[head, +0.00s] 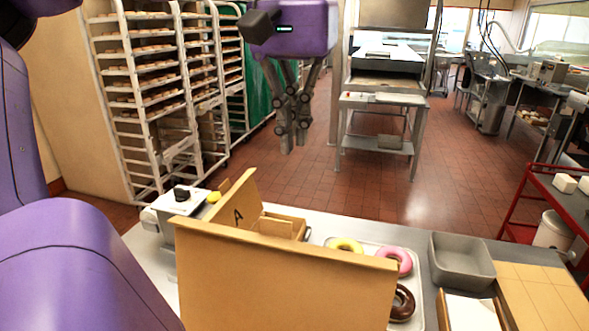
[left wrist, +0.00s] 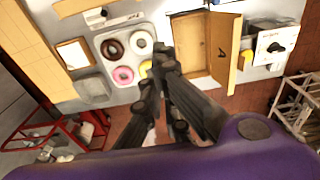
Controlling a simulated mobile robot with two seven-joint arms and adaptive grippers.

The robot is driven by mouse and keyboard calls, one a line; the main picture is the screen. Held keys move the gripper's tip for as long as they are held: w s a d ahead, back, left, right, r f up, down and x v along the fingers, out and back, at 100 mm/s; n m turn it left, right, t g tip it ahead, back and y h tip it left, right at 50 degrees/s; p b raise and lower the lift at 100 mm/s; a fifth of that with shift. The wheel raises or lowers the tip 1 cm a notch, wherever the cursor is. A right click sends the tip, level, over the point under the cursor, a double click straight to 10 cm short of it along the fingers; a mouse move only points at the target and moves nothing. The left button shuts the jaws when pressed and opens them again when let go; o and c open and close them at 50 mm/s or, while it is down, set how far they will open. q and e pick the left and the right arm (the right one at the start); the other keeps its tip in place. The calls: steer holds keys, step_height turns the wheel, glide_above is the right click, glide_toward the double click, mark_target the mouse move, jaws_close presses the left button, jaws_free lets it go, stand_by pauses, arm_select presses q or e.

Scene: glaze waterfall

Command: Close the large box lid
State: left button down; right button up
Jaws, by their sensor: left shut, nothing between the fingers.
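A tan cardboard box (head: 285,222) stands open on the metal table. A large tan panel (head: 280,280) rises upright on its near side and hides much of the inside. A smaller panel marked "A" (head: 232,208) stands tilted up at its left. The left wrist view shows the box's open interior (left wrist: 190,45) and the "A" panel (left wrist: 222,52) from above. My left gripper (head: 293,148) is shut and empty, pointing down beyond the far side of the box, apart from it. Its dark fingers (left wrist: 163,65) also show in the left wrist view. My right gripper is out of view.
A tray of doughnuts (head: 415,318) lies right of the box, beside a grey bin (head: 462,262). A small white device with a black knob (head: 180,200) stands left. A rack (head: 150,90) and an oven stand (head: 385,105) are farther back. Open floor lies beyond the table.

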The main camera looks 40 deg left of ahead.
arm_select(q)
steer(key=s+d+f+p, duration=0.1)
steer(key=s+f, duration=0.2)
steer(key=f, duration=0.5)
steer(key=shift+d+f+p, duration=0.3)
steer(key=shift+d+p, duration=0.05)
steer(key=shift+d, duration=0.05)
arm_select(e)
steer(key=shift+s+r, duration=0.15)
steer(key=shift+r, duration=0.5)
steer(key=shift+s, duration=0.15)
